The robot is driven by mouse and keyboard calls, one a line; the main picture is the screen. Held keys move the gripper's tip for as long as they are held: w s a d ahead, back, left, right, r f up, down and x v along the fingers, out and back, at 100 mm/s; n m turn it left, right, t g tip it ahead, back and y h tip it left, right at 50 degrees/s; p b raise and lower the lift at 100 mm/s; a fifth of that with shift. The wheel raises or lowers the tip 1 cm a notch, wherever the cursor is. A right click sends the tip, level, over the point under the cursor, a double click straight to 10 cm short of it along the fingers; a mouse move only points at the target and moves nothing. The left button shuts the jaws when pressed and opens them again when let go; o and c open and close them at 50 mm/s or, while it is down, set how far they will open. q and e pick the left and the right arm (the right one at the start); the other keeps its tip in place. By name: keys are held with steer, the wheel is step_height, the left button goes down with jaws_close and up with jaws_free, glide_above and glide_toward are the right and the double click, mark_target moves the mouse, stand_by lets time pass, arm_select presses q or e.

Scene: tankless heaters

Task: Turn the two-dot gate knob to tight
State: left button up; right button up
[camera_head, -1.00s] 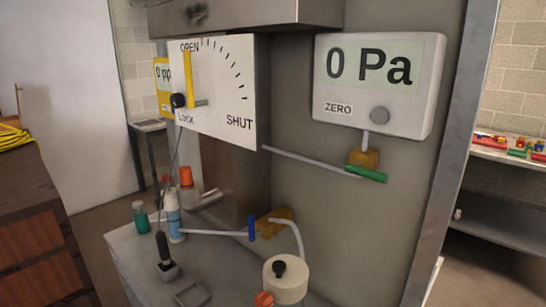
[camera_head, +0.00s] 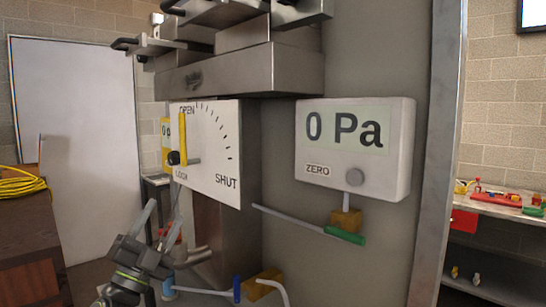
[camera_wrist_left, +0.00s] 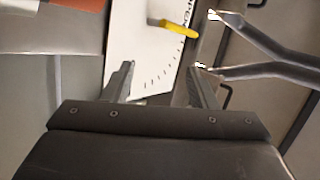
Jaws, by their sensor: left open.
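A white plate (camera_head: 215,145) on the wall unit is marked OPEN, SHUT and LOCK. Its yellow lever (camera_head: 183,138) stands upright near OPEN, and a black knob (camera_head: 174,158) sits near LOCK. I cannot make out two dots on any knob. My left gripper (camera_head: 158,222) is open, below and left of the plate, fingers pointing up. In the left wrist view the open jaws (camera_wrist_left: 161,82) show the plate (camera_wrist_left: 138,55) beyond them, with the yellow lever (camera_wrist_left: 180,28) above; nothing is between the fingers. My right gripper is out of view.
A 0 Pa meter (camera_head: 355,145) hangs right of the plate, above a green-handled valve (camera_head: 345,235). A blue-handled valve (camera_head: 237,288) is low at the front. Metal handles (camera_head: 205,15) jut out above. A shelf (camera_head: 500,210) stands at right.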

arm_select(q)
steer(key=s+d+r+m+g+h, duration=0.45)
steer(key=r+m+g, duration=0.3)
steer(key=m, duration=0.25)
steer(key=s+d+r+m+g+h, duration=0.35)
steer(key=d+r+m+g, duration=0.25)
steer(key=r+m, duration=0.3)
steer(key=s+d+r+m+g+h, duration=0.3)
steer(key=s+d+r+m+g, duration=0.2)
steer(key=r+m+g, duration=0.4)
steer(key=s+a+r+t+y, duration=0.5)
steer(key=s+r+t+y, duration=0.4)
steer(key=s+r+t, duration=0.3)
steer(key=w+d+r+g+p, duration=0.1)
steer(key=w+d+p, duration=0.3)
steer(key=w+d, duration=0.8)
steer(key=shift+w+n+p, duration=0.3)
steer(key=shift+w+n, duration=0.1)
steer(key=shift+w, duration=0.4)
steer(key=shift+d, duration=0.1)
steer(key=c, duration=1)
